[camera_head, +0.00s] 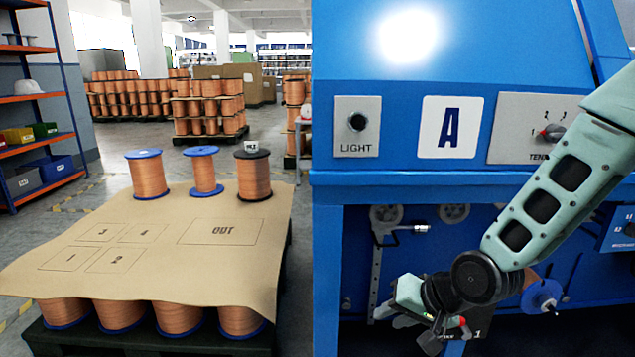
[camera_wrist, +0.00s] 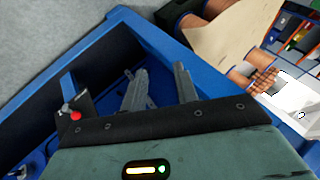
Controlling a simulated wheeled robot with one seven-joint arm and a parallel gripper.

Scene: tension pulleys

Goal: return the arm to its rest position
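My arm (camera_head: 550,195) is pale green and comes down from the upper right in the head view, in front of the blue machine (camera_head: 420,225). It bends at a dark round joint, with my gripper (camera_head: 392,316) low at its left end. In the wrist view the two grey fingers of my gripper (camera_wrist: 160,73) stand apart with nothing between them, over the machine's blue frame (camera_wrist: 150,38). Part of the machine's lower front is hidden behind my arm.
A blue spool (camera_head: 543,297) is on the machine beside my arm's joint. Pulleys (camera_head: 386,213) and a bracket with a silver end (camera_head: 420,229) are under the ledge. A cardboard-topped pallet (camera_head: 160,255) with copper spools stands left. The floor beyond is partly clear.

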